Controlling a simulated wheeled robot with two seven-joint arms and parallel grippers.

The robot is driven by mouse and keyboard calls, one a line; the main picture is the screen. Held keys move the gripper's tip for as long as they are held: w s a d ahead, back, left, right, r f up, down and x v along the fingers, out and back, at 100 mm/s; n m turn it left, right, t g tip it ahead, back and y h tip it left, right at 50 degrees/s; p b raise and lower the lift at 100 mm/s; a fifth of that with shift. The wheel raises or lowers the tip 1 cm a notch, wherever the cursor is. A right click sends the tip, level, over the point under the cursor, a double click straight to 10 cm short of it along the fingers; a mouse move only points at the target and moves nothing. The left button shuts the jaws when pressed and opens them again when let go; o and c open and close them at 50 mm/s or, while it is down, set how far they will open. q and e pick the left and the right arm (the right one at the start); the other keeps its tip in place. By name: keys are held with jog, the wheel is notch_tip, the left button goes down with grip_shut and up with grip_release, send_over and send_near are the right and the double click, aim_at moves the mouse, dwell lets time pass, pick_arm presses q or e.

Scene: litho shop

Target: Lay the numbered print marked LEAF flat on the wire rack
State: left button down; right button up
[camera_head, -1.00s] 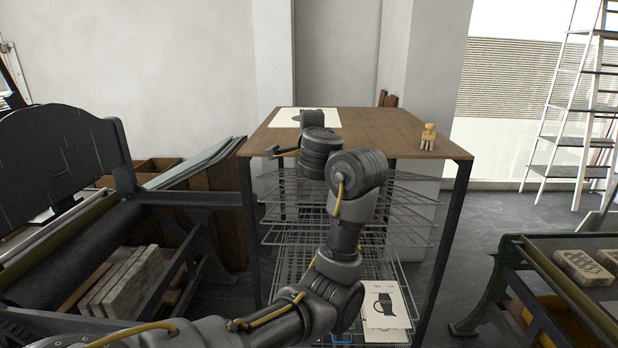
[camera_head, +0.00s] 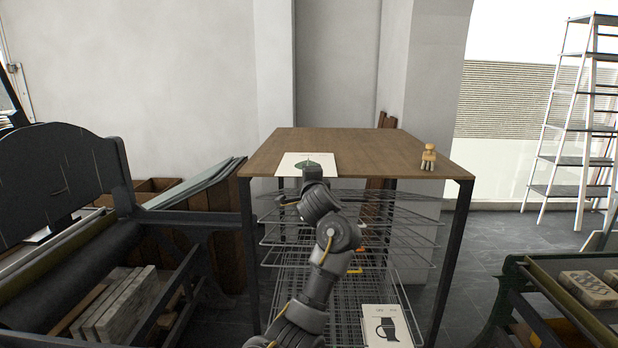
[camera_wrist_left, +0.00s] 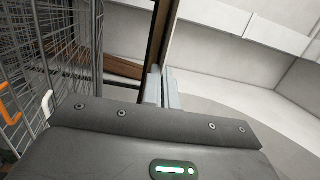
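The print with a dark green leaf shape (camera_head: 293,161) lies level at the left front edge of the wooden top; its small lettering is too small to read. My left gripper (camera_head: 311,166) is at the print's front edge. In the left wrist view its fingers (camera_wrist_left: 163,88) are close together on a thin pale sheet edge, seen edge-on beside the brown board. The wire rack (camera_head: 410,240) stands below the wooden top, with several wire shelves. My left arm hides part of it. My right gripper is not in view.
A print with a dark jug (camera_head: 386,327) lies on a low shelf at the right. A small wooden figure (camera_head: 428,157) stands on the wooden top (camera_head: 370,150). Black table legs (camera_head: 455,245) flank the rack. A press (camera_head: 60,190) stands left, another bench (camera_head: 560,270) right.

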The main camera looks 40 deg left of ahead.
pick_arm(q)
jog(key=shift+d+f, duration=0.1)
jog(key=c, duration=2.2)
grip_release()
jog(key=shift+f, duration=0.1)
jog(key=c, duration=1.7)
grip_release()
jog(key=v, duration=1.2)
jog(key=shift+r, duration=0.2)
